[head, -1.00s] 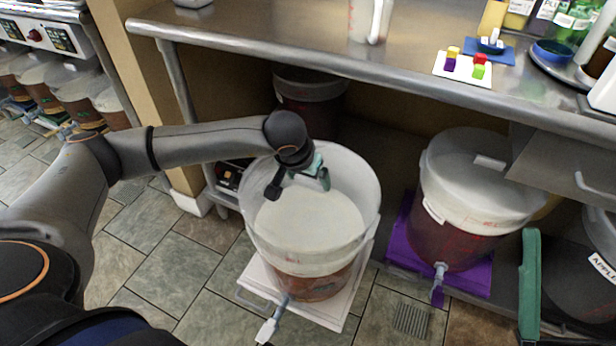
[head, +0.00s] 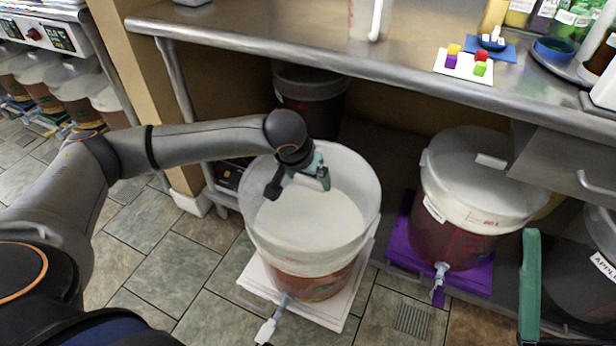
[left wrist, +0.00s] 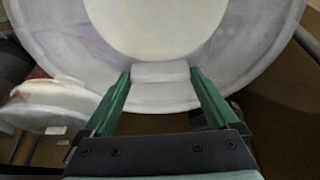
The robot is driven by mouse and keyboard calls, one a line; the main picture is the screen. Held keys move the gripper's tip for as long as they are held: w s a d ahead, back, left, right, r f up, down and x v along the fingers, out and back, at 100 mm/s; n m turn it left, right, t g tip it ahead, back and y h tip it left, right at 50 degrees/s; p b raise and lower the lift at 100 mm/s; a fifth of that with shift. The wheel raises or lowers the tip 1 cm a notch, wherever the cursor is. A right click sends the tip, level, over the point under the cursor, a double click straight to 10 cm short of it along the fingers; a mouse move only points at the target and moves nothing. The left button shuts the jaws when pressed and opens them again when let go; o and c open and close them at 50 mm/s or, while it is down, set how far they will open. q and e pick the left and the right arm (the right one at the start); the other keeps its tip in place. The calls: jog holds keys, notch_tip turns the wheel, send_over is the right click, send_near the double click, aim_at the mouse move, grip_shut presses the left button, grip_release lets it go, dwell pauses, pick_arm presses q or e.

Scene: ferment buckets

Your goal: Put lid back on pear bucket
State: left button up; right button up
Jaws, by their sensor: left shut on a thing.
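The middle bucket (head: 300,285) stands on a white stand on the floor, with reddish content in its lower part and a tap at its front. A pale, see-through round lid (head: 345,165) lies over its top; whether it is seated on the rim cannot be told. My left gripper (head: 300,180) is over this lid. In the left wrist view, the left gripper's green fingers (left wrist: 160,75) are shut on the white block handle of the lid (left wrist: 60,35). A green finger-like piece (head: 530,285) at the lower right looks like part of my right gripper; its opening is not shown.
A lidded bucket (head: 455,220) stands on a purple stand to the right. Another bucket (head: 312,95) is behind, under the steel table (head: 270,45). A dark bucket marked "APPL" (head: 590,295) is at the far right. Tiled floor is free at the left front.

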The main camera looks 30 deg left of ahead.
dwell(0.3)
pick_arm(q)
jog(key=o, duration=1.3)
notch_tip(320, 180, up, 7)
jog(key=p, duration=0.4)
jog(key=shift+p, duration=0.3)
grip_shut()
dwell(0.3)
